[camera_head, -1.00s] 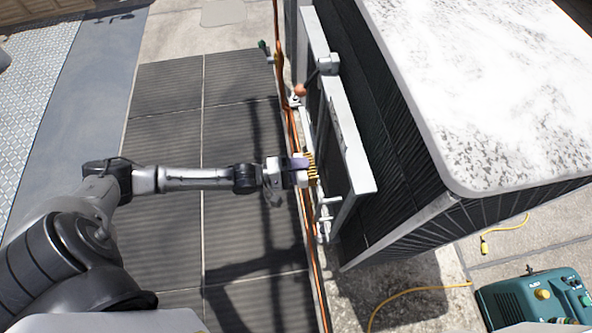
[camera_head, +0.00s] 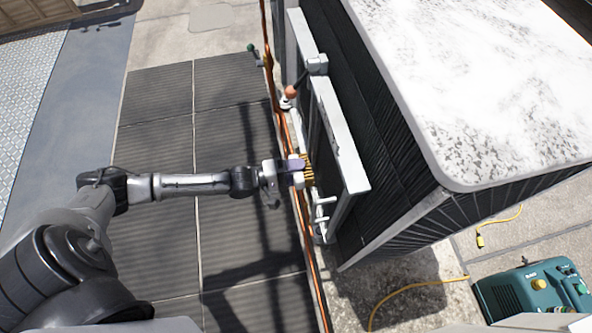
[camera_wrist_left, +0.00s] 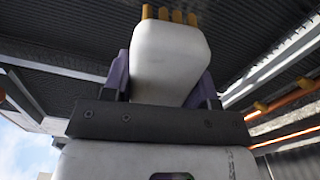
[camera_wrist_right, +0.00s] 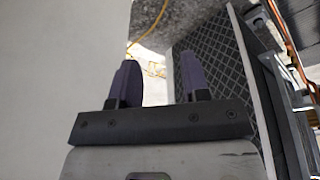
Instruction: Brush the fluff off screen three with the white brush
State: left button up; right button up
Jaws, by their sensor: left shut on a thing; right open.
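My left gripper (camera_head: 282,171) is shut on the white brush (camera_wrist_left: 170,55). The brush's yellow bristles (camera_head: 308,170) point right, toward the framed screen (camera_head: 354,170) on the side of the condenser unit. The bristles are at the screen's near edge; I cannot tell if they touch it. In the left wrist view the bristle tips point at a dark ribbed surface. The screen's face is seen almost edge-on, so any fluff and its number are hidden. My right gripper (camera_wrist_right: 160,82) is open and empty in the right wrist view, outside the head view.
The condenser unit (camera_head: 480,80) has a speckled white top. An orange pipe (camera_head: 277,90) and a valve with a reddish knob (camera_head: 291,91) run close beside the brush. A green machine (camera_head: 535,290) with a yellow hose (camera_head: 405,288) stands lower right. Dark floor mats (camera_head: 155,100) lie clear at left.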

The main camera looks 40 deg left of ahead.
pick_arm(q)
jog(key=shift+x, duration=0.75)
jog(key=shift+r, duration=0.1)
